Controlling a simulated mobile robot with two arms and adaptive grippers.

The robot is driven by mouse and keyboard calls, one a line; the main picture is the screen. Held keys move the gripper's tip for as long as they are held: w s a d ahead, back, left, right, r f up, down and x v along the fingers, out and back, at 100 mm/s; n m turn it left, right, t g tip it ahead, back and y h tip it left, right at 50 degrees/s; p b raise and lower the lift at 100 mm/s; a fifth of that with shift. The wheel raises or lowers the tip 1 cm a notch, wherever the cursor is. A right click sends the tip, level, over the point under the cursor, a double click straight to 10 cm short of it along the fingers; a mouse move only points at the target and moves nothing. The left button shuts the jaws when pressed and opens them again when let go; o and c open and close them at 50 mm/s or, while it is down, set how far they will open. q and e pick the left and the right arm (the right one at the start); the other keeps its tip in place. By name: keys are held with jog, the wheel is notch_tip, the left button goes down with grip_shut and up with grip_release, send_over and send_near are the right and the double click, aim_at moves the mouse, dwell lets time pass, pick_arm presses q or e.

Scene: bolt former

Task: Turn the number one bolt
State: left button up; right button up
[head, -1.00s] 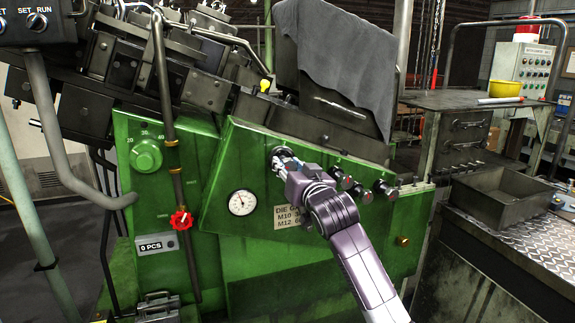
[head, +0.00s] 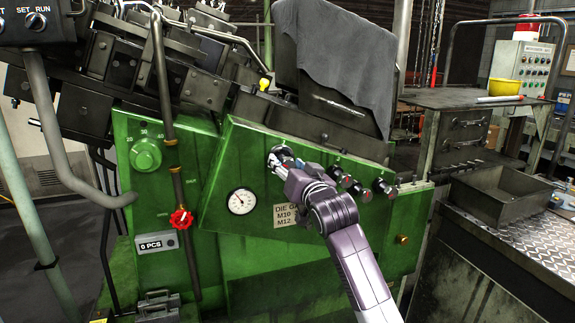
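The green machine panel (head: 300,240) carries a slanting row of bolts. The leftmost bolt is mostly hidden behind my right gripper (head: 277,160), whose fingertips are at it against the panel. Whether the fingers are shut on it cannot be made out at this size. To the right along the row are further dark knob-like bolts, one with a red mark (head: 335,173), one beside it (head: 352,184) and a larger one (head: 384,187). My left gripper is not in view.
A round gauge (head: 241,201) and a die plate (head: 286,216) sit below my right gripper. A red valve handle (head: 181,218) and pipe stand at left. A grey cloth (head: 345,70) drapes above. A metal tray (head: 500,195) is at right.

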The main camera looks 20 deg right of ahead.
jog(key=shift+s, duration=0.1)
jog(key=s, duration=1.1)
jog(key=shift+s+d, duration=0.2)
jog(key=shift+s, duration=0.2)
